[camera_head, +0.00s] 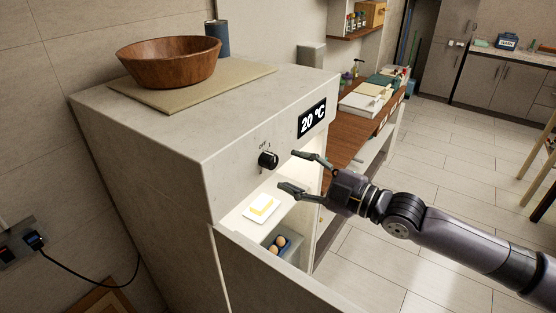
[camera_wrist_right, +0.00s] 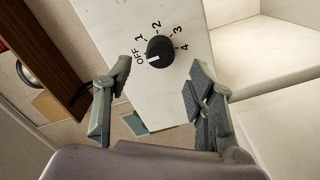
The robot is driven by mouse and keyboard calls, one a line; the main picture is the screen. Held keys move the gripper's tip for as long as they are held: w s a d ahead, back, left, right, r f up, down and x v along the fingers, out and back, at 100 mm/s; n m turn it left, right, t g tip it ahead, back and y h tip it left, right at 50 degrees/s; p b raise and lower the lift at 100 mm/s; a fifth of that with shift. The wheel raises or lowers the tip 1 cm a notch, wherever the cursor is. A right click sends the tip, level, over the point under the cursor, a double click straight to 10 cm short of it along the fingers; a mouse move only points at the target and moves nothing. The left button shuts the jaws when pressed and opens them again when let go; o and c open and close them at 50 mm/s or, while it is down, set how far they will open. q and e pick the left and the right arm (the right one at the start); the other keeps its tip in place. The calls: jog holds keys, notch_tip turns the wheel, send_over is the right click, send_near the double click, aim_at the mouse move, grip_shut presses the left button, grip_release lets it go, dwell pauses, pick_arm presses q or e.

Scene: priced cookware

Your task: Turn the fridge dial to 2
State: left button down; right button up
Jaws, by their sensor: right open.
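The fridge dial (camera_head: 268,160) is a round black knob on the pale front panel of the fridge (camera_head: 215,160). In the right wrist view the dial (camera_wrist_right: 160,52) has OFF, 1, 2, 3 and 4 printed around it. Its white pointer mark appears to face OFF. My right gripper (camera_head: 289,171) is open and empty, in front of the panel, a little right of and below the dial in the head view. In the wrist view the dial appears between and beyond the fingers of the gripper (camera_wrist_right: 160,75). My left gripper is not in view.
A display (camera_head: 312,118) reads 20 °C, right of the dial. The fridge door (camera_head: 270,275) stands open below, with butter (camera_head: 263,206) and eggs (camera_head: 278,245) inside. A wooden bowl (camera_head: 170,62) sits on top. A wooden counter (camera_head: 350,135) stands behind on the right.

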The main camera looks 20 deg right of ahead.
aim_at(274, 163)
jog(key=p+x, duration=0.1)
jog(key=x, duration=0.3)
jog(key=shift+r, duration=0.15)
jog(key=shift+w+a+p, duration=0.35)
jog(key=shift+w+a, duration=0.05)
jog(key=shift+w, duration=0.05)
jog(key=shift+c, duration=0.3)
jog(key=c, duration=1.1)
